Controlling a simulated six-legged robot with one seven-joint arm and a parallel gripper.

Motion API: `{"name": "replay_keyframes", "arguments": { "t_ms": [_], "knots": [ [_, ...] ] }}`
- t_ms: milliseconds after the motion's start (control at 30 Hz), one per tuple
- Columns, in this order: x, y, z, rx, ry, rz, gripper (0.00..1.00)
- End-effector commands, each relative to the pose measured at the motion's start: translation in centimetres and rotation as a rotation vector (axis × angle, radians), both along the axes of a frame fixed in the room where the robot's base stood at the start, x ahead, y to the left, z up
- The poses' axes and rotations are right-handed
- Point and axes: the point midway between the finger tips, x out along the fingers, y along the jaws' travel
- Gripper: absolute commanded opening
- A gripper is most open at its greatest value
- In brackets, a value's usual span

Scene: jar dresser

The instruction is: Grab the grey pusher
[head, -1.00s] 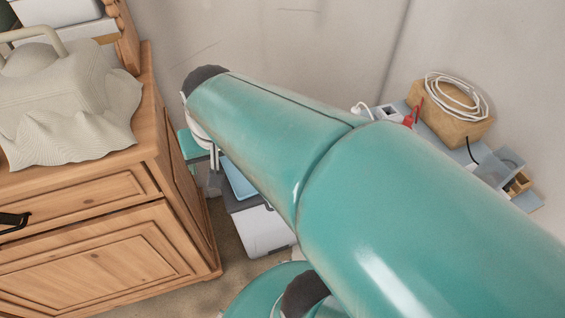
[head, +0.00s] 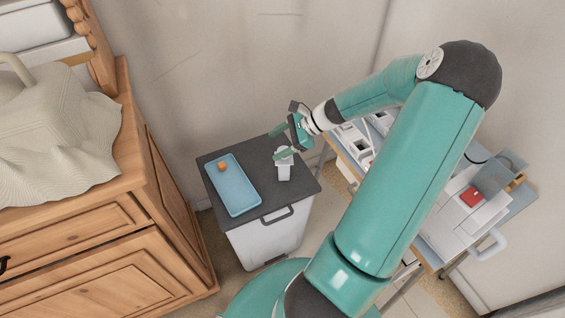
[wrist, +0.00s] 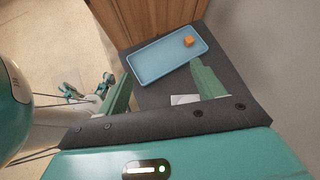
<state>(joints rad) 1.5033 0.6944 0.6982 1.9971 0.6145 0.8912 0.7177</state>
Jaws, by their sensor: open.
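A small light-grey piece, which looks like the pusher (head: 284,171), is on the dark top of a white bin, right of a blue tray. My gripper (head: 278,143) is open, just above and behind this piece in the head view. In the wrist view my two green fingers (wrist: 163,72) are spread apart with nothing held between them. A pale part of the piece (wrist: 184,99) shows by the base of the right finger. The rest of it is hidden there by the finger and gripper body.
The blue tray (head: 239,194) holds a small orange cube (head: 221,167). The bin (head: 262,238) has a grey handle at its front. A wooden dresser (head: 180,200) stands at left. A table (head: 436,255) with white devices is at right.

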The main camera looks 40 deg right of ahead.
Motion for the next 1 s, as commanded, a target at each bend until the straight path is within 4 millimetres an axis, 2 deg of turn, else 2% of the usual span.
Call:
{"name": "replay_keyframes", "arguments": {
  "t_ms": [33,100,200,300,467,833,1000],
  "knots": [
    [-0.3,-2.0,-0.5,0.075,-0.016,-0.087,0.68],
    [-0.6,-4.0,-0.8,0.158,-0.037,-0.182,0.68],
    [-0.9,-6.3,-0.9,0.245,-0.063,-0.279,0.68],
    [-1.2,-7.6,-0.9,0.292,-0.078,-0.332,0.68],
    [-1.1,-8.0,-2.3,0.309,-0.082,-0.348,0.68],
    [-1.0,-8.0,-8.7,0.306,-0.082,-0.346,0.68],
    [-0.1,-7.3,-9.4,0.302,-0.081,-0.343,0.68]
  ]
}}
